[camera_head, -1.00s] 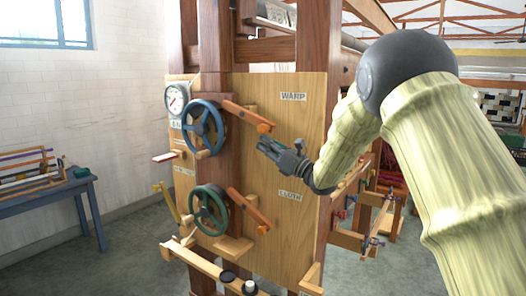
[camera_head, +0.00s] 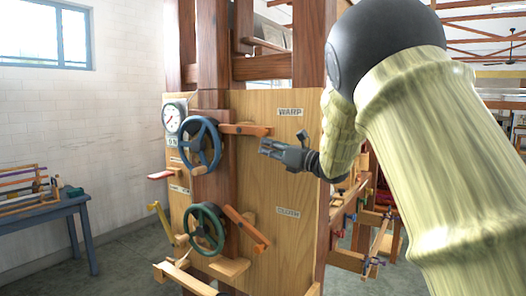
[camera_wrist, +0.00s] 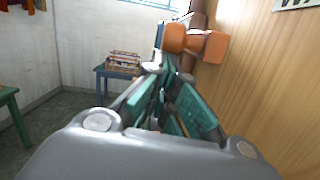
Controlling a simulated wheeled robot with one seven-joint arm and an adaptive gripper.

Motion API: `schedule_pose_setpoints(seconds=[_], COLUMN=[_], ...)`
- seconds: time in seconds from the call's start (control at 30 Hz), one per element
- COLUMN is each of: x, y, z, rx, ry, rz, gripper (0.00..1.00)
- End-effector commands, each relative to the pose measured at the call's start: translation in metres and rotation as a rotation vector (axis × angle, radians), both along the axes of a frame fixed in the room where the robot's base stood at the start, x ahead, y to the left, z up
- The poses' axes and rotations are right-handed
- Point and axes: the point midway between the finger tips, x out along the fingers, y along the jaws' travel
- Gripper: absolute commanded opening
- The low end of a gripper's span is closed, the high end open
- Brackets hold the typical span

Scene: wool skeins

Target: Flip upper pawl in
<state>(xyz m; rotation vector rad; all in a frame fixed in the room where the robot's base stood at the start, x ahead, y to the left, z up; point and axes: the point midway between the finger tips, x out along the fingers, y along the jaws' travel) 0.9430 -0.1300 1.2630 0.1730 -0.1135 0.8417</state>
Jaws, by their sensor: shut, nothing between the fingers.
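The upper pawl (camera_head: 244,129) is an orange-brown wooden bar beside the blue handwheel (camera_head: 216,150), under the level of the WARP label. It lies nearly level, its knobbed end to the right. My gripper (camera_head: 264,146) is shut and empty, with its tips just below that end; I cannot tell whether they touch. In the wrist view the pawl's rounded orange end (camera_wrist: 196,41) is just beyond and right of the fingertips (camera_wrist: 163,66). The pawl's inner end meets the post near the wheel, and its contact there is unclear.
The lower pawl (camera_head: 246,229) slants down right beside the green handwheel (camera_head: 221,232). A dial (camera_head: 172,117) is left of the blue wheel. The wooden board (camera_head: 265,185) is close behind my gripper. A blue table (camera_head: 50,209) stands at far left.

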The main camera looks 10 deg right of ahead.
Motion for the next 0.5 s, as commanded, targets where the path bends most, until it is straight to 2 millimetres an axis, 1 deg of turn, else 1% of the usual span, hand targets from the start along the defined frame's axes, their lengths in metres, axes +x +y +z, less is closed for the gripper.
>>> schedule_pose_setpoints(seconds=[0.03,0.27,0.37,0.5], x=[0.0,0.0,0.0,-0.001], y=[-0.001,0.0,0.0,0.001], z=[0.003,0.004,0.001,-0.008], rx=[0.002,0.002,0.002,0.002], ry=[-0.004,-0.006,-0.006,-0.005], rz=[-0.001,0.0,0.0,0.002], gripper=[0.0,0.0,0.0,0.0])
